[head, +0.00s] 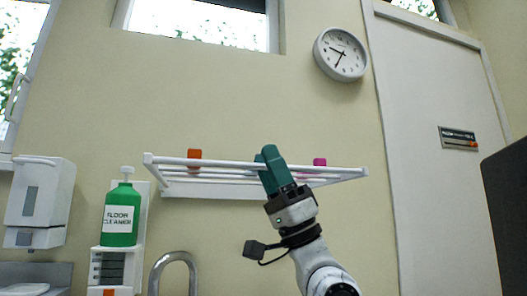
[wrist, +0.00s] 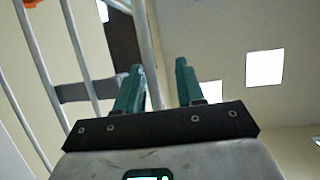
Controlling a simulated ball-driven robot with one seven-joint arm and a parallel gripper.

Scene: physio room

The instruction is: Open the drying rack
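The white drying rack (head: 222,164) is fixed to the wall in the middle of the head view. Its long rails run left to right, seen from below. My gripper (head: 266,156) is raised at the rack's front rail, right of its middle. In the wrist view the two green fingers of my gripper (wrist: 158,84) stand apart. A white rail of the rack (wrist: 148,50) passes between or just behind them, closer to the left finger. I cannot tell whether it touches them.
An orange item (head: 194,154) and a pink item (head: 319,162) show at the rack. A green floor cleaner bottle (head: 119,218), a white dispenser (head: 40,203) and a curved tap (head: 174,262) are at the lower left. A clock (head: 341,54) and a door (head: 430,150) are to the right.

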